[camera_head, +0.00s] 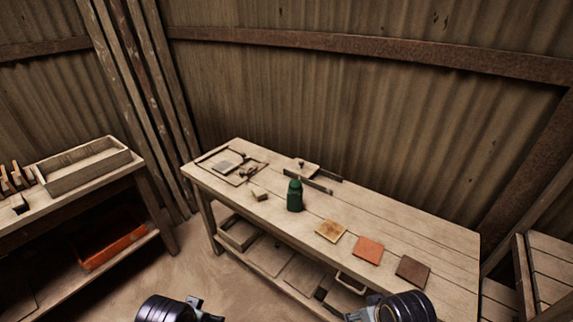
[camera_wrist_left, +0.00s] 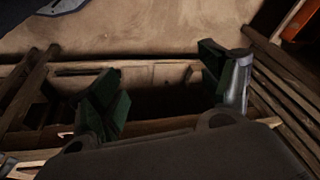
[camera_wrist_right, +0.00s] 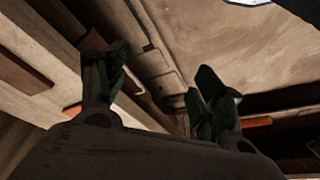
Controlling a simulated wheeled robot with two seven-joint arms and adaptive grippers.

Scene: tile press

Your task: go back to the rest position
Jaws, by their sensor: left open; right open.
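My left gripper, at the bottom of the head view, shows mostly as its dark wrist. In the left wrist view its two green-padded fingers (camera_wrist_left: 165,92) are apart with nothing between them. My right gripper is low in the head view by the bench's front edge. In the right wrist view its fingers (camera_wrist_right: 150,92) are apart and empty. Neither gripper touches any object that I can see. The workbench (camera_head: 400,225) bears a dark green bottle (camera_head: 294,196), a yellowish tile (camera_head: 331,231), an orange tile (camera_head: 368,250) and a dark brown tile (camera_head: 412,271).
A press frame (camera_head: 232,164) lies at the bench's far left, with a small wooden block (camera_head: 259,194) near it. A left table (camera_head: 75,202) holds a wooden tray (camera_head: 85,168). An orange bin (camera_head: 112,247) sits on its lower shelf. Open floor (camera_head: 215,275) lies between.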

